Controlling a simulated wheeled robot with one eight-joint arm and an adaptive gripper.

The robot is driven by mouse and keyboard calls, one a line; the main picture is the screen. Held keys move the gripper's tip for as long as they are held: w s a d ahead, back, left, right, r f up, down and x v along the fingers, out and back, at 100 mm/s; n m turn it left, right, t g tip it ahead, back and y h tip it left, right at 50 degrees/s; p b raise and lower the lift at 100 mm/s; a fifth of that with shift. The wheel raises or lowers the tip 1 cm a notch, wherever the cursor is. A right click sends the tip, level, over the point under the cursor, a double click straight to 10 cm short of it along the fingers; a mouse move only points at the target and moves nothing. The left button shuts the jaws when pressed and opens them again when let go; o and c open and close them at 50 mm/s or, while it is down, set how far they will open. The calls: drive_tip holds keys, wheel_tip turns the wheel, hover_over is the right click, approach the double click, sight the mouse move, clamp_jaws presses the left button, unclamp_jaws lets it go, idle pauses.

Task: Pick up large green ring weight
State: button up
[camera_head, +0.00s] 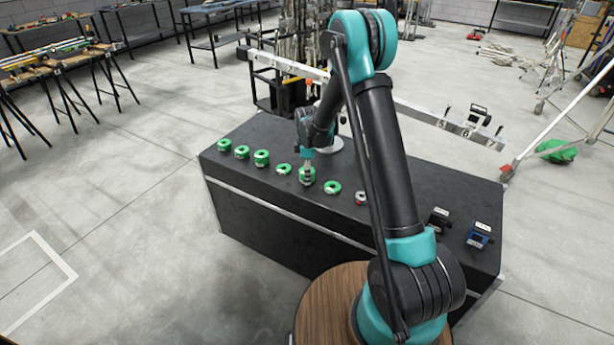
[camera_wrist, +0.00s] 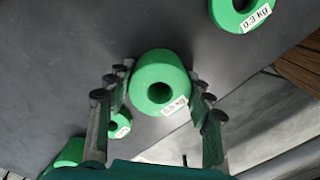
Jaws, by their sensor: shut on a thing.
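A thick green ring weight (camera_wrist: 161,78) with a dark centre hole is between my gripper's fingers in the wrist view. Its white label is too blurred to read surely. In the head view this green ring (camera_head: 306,180) is on the black bench, under my gripper (camera_head: 307,168). My gripper is shut on it, with fingers at its left and right sides. I cannot tell whether the ring is lifted. A thinner green ring (camera_wrist: 240,12) labelled 0.3 kg lies at the upper right of the wrist view.
The black bench (camera_head: 300,237) also bears other green rings to the left (camera_head: 261,158), one close by (camera_head: 284,169), one to the right (camera_head: 332,188), and a red-and-white piece (camera_head: 361,198). A long beam (camera_head: 430,115) runs above the bench behind my arm.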

drive_tip(key=c, duration=0.4)
drive_tip(key=shift+c, duration=0.2)
wheel_tip(320, 180, up, 28)
drive_tip(key=shift+f, duration=0.25)
idle(1.2)
idle(0.4)
